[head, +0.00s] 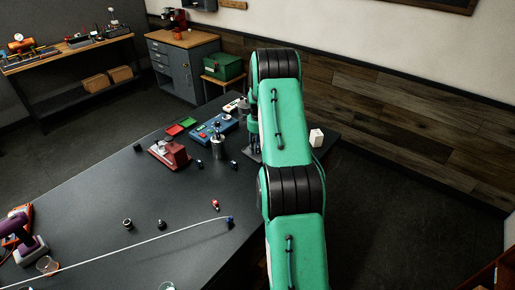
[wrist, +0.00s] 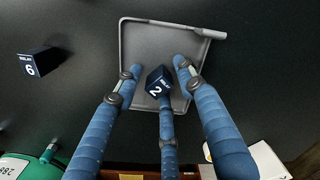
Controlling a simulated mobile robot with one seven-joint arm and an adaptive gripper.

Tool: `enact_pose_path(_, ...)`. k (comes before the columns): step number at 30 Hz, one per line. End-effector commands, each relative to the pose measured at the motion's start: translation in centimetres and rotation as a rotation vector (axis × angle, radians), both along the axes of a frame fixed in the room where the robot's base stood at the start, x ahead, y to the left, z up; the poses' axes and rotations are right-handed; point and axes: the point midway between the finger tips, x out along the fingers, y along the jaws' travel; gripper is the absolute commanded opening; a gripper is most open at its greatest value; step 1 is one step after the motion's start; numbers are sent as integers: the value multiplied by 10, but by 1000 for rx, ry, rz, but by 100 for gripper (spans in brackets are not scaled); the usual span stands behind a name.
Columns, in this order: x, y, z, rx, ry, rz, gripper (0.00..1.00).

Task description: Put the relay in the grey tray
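The grey tray (wrist: 137,41) lies on the dark table in the wrist view. A dark cube marked RELAY and 2 (wrist: 154,78) appears within the tray's outline, between the fingers of my gripper (wrist: 159,77). The fingers are blue and spread, with gaps at the cube's left and right; the middle finger overlaps its lower edge, and I cannot tell if it touches. A second dark cube marked RELAY and 6 (wrist: 31,65) sits on the table left of the tray. In the head view my arm mostly hides the tray and gripper.
In the head view a white cube (head: 316,137) stands right of my arm. A green object (wrist: 38,163) edges into the wrist view at lower left.

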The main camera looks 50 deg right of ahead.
Motion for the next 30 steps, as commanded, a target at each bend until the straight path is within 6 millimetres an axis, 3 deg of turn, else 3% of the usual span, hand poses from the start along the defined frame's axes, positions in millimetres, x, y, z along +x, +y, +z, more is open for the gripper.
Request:
enact_pose_path(11, 0, 0, 12, -1, -1, 0, 39)
enact_pose_path(30, 0, 0, 106, 0, 0, 0, 39)
